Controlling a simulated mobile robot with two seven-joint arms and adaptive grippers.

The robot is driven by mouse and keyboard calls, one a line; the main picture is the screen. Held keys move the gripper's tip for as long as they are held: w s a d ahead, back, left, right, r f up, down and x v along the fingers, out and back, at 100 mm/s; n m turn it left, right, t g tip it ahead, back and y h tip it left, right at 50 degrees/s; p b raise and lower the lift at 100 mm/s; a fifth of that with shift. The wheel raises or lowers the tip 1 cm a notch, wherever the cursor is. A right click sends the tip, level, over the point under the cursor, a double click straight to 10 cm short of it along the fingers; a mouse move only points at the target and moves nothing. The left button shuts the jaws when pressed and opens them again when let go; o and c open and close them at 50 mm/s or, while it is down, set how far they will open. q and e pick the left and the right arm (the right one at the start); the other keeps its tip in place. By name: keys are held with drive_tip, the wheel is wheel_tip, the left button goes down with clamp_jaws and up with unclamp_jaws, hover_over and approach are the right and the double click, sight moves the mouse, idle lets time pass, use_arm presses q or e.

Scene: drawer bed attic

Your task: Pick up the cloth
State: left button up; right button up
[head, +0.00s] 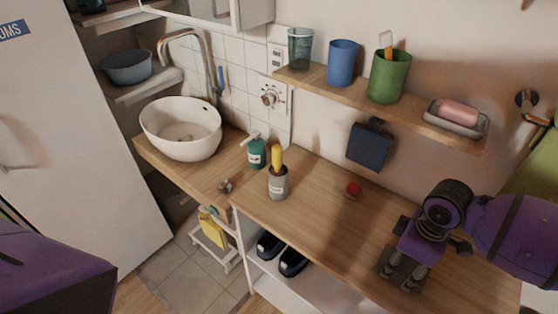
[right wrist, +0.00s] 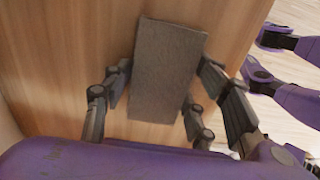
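A flat grey rectangular piece, which looks like the cloth (right wrist: 168,75), lies on the wooden counter in the right wrist view. In the head view its dark grey edge (head: 388,262) shows at the right, mostly covered by my right gripper. My right gripper (head: 406,280) points down over it. In the right wrist view the gripper's fingers (right wrist: 166,82) are spread on both sides of the grey piece, close to its long edges. I cannot tell whether they touch it. My left gripper does not show in the head view.
On the counter (head: 315,215) are a red item (head: 353,190), a grey cup with a yellow handle (head: 278,185) and a green bottle (head: 256,152). A shelf (head: 335,88) with cups overhangs the back. A dark blue item (head: 369,147) hangs below it. The counter's middle is clear.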

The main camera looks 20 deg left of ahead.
drive_tip(key=c, duration=0.5)
drive_tip(key=shift+r, duration=0.1)
drive_tip(key=shift+r, duration=0.55)
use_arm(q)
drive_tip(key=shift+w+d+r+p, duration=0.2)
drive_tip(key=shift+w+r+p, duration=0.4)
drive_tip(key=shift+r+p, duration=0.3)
use_arm(e)
drive_tip(key=s+d+r, duration=0.2)
drive_tip(key=s+r, duration=0.2)
drive_tip(key=s+d+r, duration=0.2)
drive_tip(key=s+r, duration=0.1)
drive_tip(key=s, duration=0.1)
drive_tip(key=s+d+r, duration=0.2)
drive_tip(key=s+r, duration=0.2)
drive_tip(key=shift+s+d+r, duration=0.2)
drive_tip(key=shift+d+r, duration=0.15)
drive_tip(key=shift+d, duration=0.05)
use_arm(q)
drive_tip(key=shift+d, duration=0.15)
use_arm(e)
drive_tip(key=o, duration=0.4)
drive_tip(key=shift+w, duration=0.1)
